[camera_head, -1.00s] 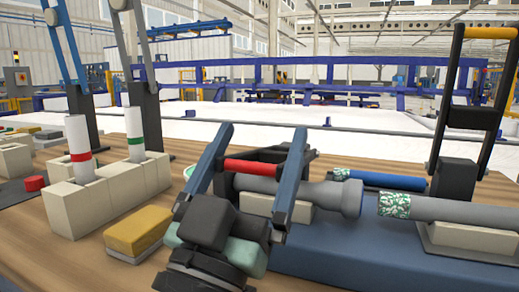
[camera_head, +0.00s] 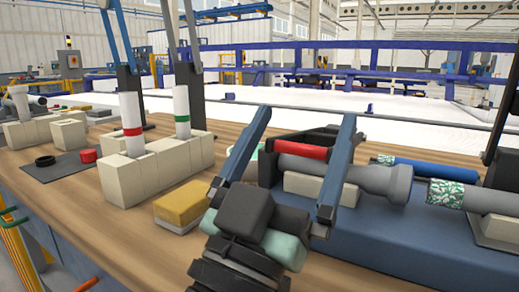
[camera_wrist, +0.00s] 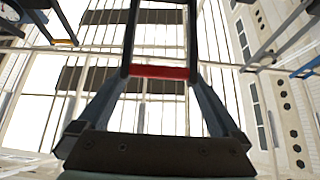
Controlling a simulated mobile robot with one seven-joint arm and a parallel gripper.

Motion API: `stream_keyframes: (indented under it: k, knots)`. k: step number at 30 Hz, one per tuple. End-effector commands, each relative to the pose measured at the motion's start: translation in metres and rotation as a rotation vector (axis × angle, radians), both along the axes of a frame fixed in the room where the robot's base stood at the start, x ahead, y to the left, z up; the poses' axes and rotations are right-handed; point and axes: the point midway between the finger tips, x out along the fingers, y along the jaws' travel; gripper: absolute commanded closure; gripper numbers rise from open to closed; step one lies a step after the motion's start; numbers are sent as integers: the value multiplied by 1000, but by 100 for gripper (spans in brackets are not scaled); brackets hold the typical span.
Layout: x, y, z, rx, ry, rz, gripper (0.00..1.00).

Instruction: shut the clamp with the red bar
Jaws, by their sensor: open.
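The clamp's red bar (camera_head: 300,151) sits low beside the grey pipe (camera_head: 345,175), joined to a dark frame. I cannot tell whether the clamp is fully down. My gripper (camera_head: 304,117) is open, with one blue-grey finger on each side of the red bar in the head view. In the wrist view the red bar (camera_wrist: 160,72) spans the gap beyond the fingers, and the clamp's dark arms run upward from it. Nothing is held between the fingers. Whether a finger touches the bar is unclear.
The blue base (camera_head: 400,235) carries the pipe on pale blocks. A white-and-green-speckled pipe end (camera_head: 447,193) lies to the right. A yellow block (camera_head: 182,203) lies left of my gripper. Cream blocks (camera_head: 127,185) hold upright pipes with red and green bands. Bare wooden table lies at front left.

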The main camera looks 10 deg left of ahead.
Motion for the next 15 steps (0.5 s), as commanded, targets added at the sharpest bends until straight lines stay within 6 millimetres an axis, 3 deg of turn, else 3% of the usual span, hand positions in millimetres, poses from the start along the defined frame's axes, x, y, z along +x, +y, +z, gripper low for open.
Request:
stream_keyframes:
  k: [8, 15]
  knots:
    - [-62, 21, 0, 0, 0, 6, 0]
    - [-76, 25, 4, 3, 9, -4, 0]
